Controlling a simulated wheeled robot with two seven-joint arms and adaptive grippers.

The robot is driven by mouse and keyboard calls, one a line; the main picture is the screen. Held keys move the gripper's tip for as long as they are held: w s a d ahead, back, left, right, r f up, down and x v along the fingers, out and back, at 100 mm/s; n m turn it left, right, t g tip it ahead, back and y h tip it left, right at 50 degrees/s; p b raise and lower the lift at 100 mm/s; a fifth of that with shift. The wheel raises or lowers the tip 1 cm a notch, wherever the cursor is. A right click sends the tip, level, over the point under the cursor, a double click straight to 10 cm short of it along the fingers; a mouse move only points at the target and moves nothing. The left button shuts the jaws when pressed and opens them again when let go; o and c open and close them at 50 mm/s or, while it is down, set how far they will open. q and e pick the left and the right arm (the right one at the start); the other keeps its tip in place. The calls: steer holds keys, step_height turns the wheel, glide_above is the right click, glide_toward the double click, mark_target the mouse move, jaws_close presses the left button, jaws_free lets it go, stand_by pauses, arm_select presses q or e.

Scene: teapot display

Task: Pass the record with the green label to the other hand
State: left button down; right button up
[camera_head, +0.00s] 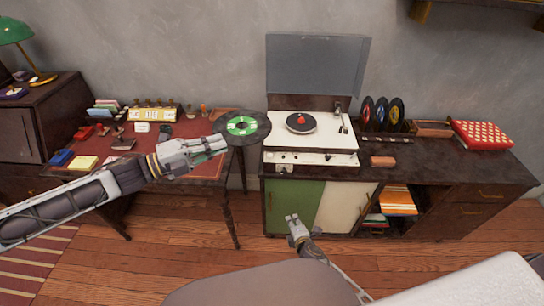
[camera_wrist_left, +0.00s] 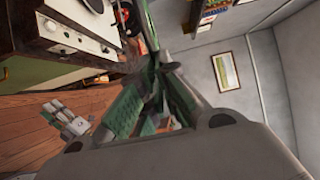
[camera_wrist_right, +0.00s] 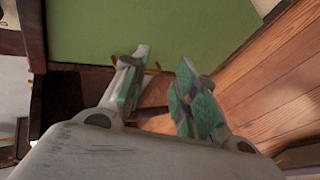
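The black record with the green label (camera_head: 242,126) is in the air in front of the gap between the desk and the record player. My left gripper (camera_head: 220,144) is at its near left edge. In the left wrist view the left fingers (camera_wrist_left: 158,76) come together on a thin edge, and they look shut on the record. My right gripper (camera_head: 294,220) is lower and to the right, in front of the cabinet's green door. In the right wrist view its fingers (camera_wrist_right: 162,72) are apart with nothing between them.
The record player (camera_head: 310,143) with its raised lid stands on the dark cabinet (camera_head: 450,170), a red-label record on its platter. Several records (camera_head: 382,113) stand upright to its right. A desk (camera_head: 190,130) with small items is behind my left arm. Floor is clear between desk and cabinet.

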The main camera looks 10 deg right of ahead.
steer(key=w+a+r+n+t, duration=0.2)
steer(key=w+a+r, duration=0.1)
steer(key=r, duration=0.8)
steer(key=m+t, duration=0.4)
glide_toward(265, 124)
steer(key=s, duration=0.3)
steer(key=shift+s+a+f+h, duration=0.25)
steer(key=shift+a+f+h, duration=0.05)
steer(key=shift+a, duration=0.05)
steer(key=shift+w+t, duration=0.1)
steer(key=shift+t, duration=0.2)
steer(key=shift+w+d, duration=0.15)
steer(key=shift+w, duration=1.8)
steer(key=shift+w+d, duration=0.2)
steer(key=shift+w, duration=1.8)
steer(key=shift+w+d, duration=0.15)
steer(key=shift+w, duration=1.8)
